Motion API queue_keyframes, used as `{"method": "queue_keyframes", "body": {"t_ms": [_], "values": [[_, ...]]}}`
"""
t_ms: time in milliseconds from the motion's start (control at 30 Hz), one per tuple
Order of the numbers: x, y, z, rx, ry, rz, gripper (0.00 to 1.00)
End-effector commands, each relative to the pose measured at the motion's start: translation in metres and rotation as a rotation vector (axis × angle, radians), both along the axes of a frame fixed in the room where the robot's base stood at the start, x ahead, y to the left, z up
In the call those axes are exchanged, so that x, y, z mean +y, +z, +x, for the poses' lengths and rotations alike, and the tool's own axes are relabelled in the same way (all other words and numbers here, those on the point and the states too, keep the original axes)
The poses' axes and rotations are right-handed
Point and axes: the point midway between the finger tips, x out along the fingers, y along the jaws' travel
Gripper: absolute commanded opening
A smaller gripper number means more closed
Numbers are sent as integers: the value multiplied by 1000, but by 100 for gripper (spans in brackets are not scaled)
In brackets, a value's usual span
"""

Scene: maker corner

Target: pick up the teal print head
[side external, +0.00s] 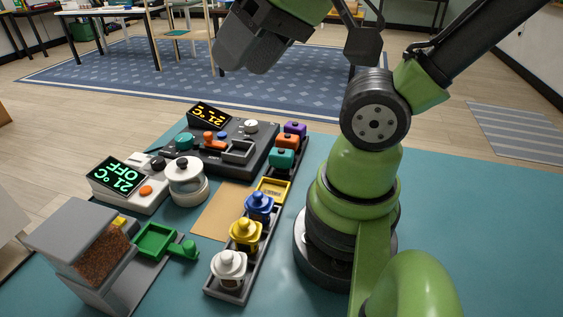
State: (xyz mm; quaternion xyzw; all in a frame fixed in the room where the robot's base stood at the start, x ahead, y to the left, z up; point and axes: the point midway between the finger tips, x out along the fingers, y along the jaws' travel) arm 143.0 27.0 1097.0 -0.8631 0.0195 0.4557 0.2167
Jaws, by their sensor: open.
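The teal print head (282,158) is a small block with a knob on top. It sits at the near end of a short row behind the yellow-edged tray section, with an orange block (288,142) and a purple block (295,129) beyond it. My gripper (246,64) is high up at the top of the side external view, with its grey fingers pointing down-left. It is open and empty, well above and apart from the teal print head. Nothing hides the print head's top.
A dark tray (210,293) holds blue, yellow and white bottle-like pieces in front of the row. A grey machine (258,133) with an orange display stands left of the print head. A white device with a green display (117,176) and a white round pot (187,181) are further left.

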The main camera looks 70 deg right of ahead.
Motion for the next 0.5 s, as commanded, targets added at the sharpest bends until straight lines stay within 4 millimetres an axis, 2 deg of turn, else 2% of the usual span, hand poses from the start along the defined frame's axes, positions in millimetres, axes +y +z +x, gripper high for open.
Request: {"method": "queue_keyframes", "body": {"t_ms": [67, 367, 500], "values": [[0, 0, 0, 0, 0, 0, 51], [-2, -1, 2, 7, -1, -10, 51], [-18, -11, 17, 63, 0, -84, 51]]}}
